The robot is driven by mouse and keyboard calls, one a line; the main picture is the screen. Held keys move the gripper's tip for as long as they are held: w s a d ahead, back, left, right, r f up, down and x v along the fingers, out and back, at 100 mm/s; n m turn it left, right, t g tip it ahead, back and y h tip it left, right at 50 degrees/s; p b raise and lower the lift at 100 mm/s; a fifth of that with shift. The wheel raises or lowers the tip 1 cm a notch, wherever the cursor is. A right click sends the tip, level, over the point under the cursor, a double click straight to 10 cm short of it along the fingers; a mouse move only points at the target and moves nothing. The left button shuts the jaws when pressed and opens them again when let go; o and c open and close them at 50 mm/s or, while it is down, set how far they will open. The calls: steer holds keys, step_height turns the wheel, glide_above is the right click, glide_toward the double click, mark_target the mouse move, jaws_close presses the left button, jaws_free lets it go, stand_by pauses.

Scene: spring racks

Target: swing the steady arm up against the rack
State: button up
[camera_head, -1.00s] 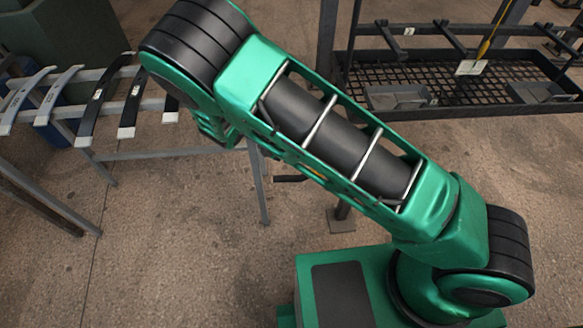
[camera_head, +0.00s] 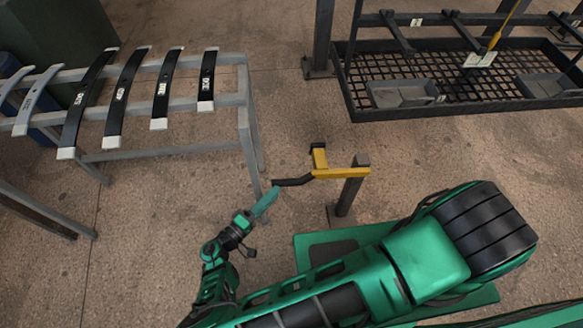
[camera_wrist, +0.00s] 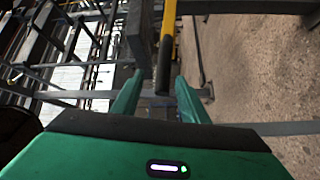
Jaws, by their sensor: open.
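The steady arm (camera_head: 340,173) is a yellow bar on a short dark post (camera_head: 347,196), with a yellow stub at its back and a cranked black handle (camera_head: 293,181) pointing left. It stands out on the floor, apart from the grey spring rack (camera_head: 245,120). My gripper (camera_head: 266,200) is open, its teal fingers just short of the handle's end in the head view. In the wrist view the black handle tip (camera_wrist: 164,70) and yellow bar (camera_wrist: 167,22) appear between the spread fingers of my gripper (camera_wrist: 158,82). I cannot tell whether they touch.
Several curved leaf springs (camera_head: 122,95) lie across the grey rack's rails. A dark mesh rack (camera_head: 450,85) with grey trays and a yellow tagged cord (camera_head: 497,35) stands at the upper right. Bare concrete floor lies between the two racks.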

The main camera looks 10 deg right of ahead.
steer(key=w+d+t, duration=0.1)
steer(key=w+d, duration=0.6)
steer(key=shift+w+d+n, duration=0.25)
steer(key=shift+w+n, duration=0.05)
steer(key=shift+w, duration=0.1)
jaws_close()
